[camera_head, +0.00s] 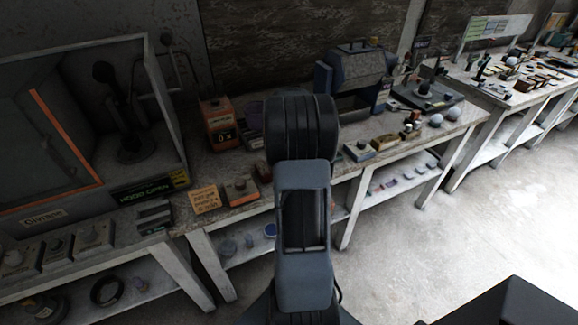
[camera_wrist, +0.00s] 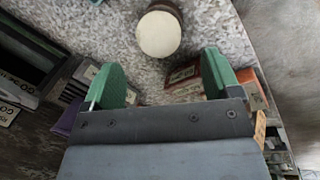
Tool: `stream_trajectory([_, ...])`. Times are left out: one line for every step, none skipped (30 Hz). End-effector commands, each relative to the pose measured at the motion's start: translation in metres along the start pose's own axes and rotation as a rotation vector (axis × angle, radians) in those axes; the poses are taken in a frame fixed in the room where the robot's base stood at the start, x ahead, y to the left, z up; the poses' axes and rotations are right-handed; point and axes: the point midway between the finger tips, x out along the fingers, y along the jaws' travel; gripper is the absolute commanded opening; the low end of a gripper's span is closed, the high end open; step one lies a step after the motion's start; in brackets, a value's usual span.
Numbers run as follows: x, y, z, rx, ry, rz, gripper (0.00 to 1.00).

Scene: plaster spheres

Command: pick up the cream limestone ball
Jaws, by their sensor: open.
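In the wrist view a cream ball (camera_wrist: 159,33) sits at the top centre, on or against a dark brown round piece (camera_wrist: 168,8) that is partly covered by it. Beneath is a speckled pale grey bench top (camera_wrist: 110,30). My gripper (camera_wrist: 163,80) is open and empty, with its two green fingers spread wide. The ball lies ahead of the fingertips, roughly centred between them and apart from both. In the head view my arm covers the middle of the bench, and I cannot make out the cream ball or my fingertips there.
Red boxes (camera_wrist: 183,75) lie near the right finger, and an orange box (camera_wrist: 252,90) stands beyond it. In the head view an orange device (camera_head: 218,122) stands left of my arm. Floor (camera_head: 480,225) is clear.

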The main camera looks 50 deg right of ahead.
Motion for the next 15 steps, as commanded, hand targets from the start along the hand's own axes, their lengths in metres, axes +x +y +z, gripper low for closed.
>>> stream_trajectory([0.002,0.000,0.000,0.000,0.000,-0.001,0.83])
stream_trajectory([0.004,0.000,0.000,0.000,0.000,-0.001,0.83])
stream_trajectory([0.007,0.000,0.000,0.000,0.000,-0.001,0.83])
stream_trajectory([0.010,0.000,0.001,0.001,-0.001,-0.002,0.83])
stream_trajectory([0.015,0.000,0.001,0.001,-0.001,-0.003,0.83])
stream_trajectory([0.020,0.001,0.001,0.001,-0.001,-0.003,0.83])
stream_trajectory([0.024,0.001,0.002,0.000,-0.001,-0.003,0.83])
stream_trajectory([0.029,0.001,0.002,0.000,-0.001,-0.004,0.83])
stream_trajectory([0.034,0.001,0.002,0.000,-0.001,-0.003,0.83])
stream_trajectory([0.038,0.001,0.002,0.000,-0.001,-0.003,0.83])
stream_trajectory([0.041,0.001,0.002,0.000,0.000,-0.003,0.83])
stream_trajectory([0.045,0.001,0.002,0.000,0.000,-0.001,0.83])
stream_trajectory([0.047,0.002,0.002,0.000,0.000,-0.001,0.83])
stream_trajectory([0.049,0.001,0.002,0.000,0.000,-0.001,0.83])
stream_trajectory([0.051,0.001,0.002,0.000,0.000,-0.001,0.83])
